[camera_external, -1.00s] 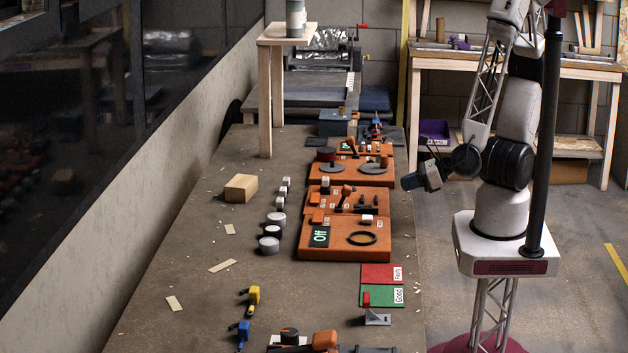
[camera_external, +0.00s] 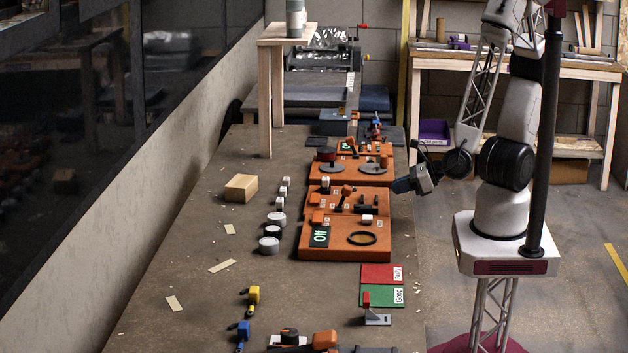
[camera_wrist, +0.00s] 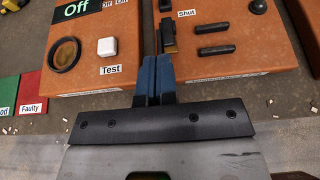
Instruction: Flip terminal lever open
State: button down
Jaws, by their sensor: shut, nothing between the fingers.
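The orange panel with the "Shut" label (camera_wrist: 187,13) lies ahead of my gripper in the wrist view. A dark lever with a tan lower part (camera_wrist: 168,38) stands on it near its left edge, left of two black bars. I take this for the terminal lever; its exact position is hard to tell. My gripper (camera_wrist: 154,62) has its blue fingers together and empty, just short of the lever in the picture; I cannot tell whether they touch. In the external view my gripper (camera_external: 397,186) is at the right edge of the orange panels (camera_external: 376,208).
The neighbouring orange panel (camera_wrist: 84,78) has an "Off" display (camera_wrist: 75,9), a black ring (camera_wrist: 64,54) and a white "Test" button (camera_wrist: 107,47). Red (camera_wrist: 32,98) and green mats lie beside it. A black knob (camera_wrist: 258,6) is at the far right.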

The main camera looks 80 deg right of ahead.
aim_at(347, 187)
jog(key=shift+x, duration=1.95)
jog(key=x, duration=0.4)
jog(key=shift+w+r, duration=0.2)
jog(key=shift+r, duration=0.15)
jog(key=shift+w+r, duration=0.25)
jog(key=shift+w, duration=0.45)
jog(key=shift+w+r, duration=0.3)
jog(key=shift+w, duration=0.35)
jog(key=shift+w+r+g, duration=0.5)
jog(key=shift+w+g, duration=0.05)
jog(key=shift+g, duration=0.35)
jog(key=shift+w+r+g, duration=0.35)
jog(key=shift+w+g, duration=0.15)
jog(key=shift+g, duration=0.2)
jog(key=shift+w+r, duration=0.25)
jog(key=shift+w, duration=0.35)
jog(key=shift+w+r, duration=0.25)
jog(key=shift+w, duration=0.35)
jog(key=shift+w+r, duration=0.1)
jog(key=shift+w, duration=0.55)
jog(key=shift+r, duration=0.2)
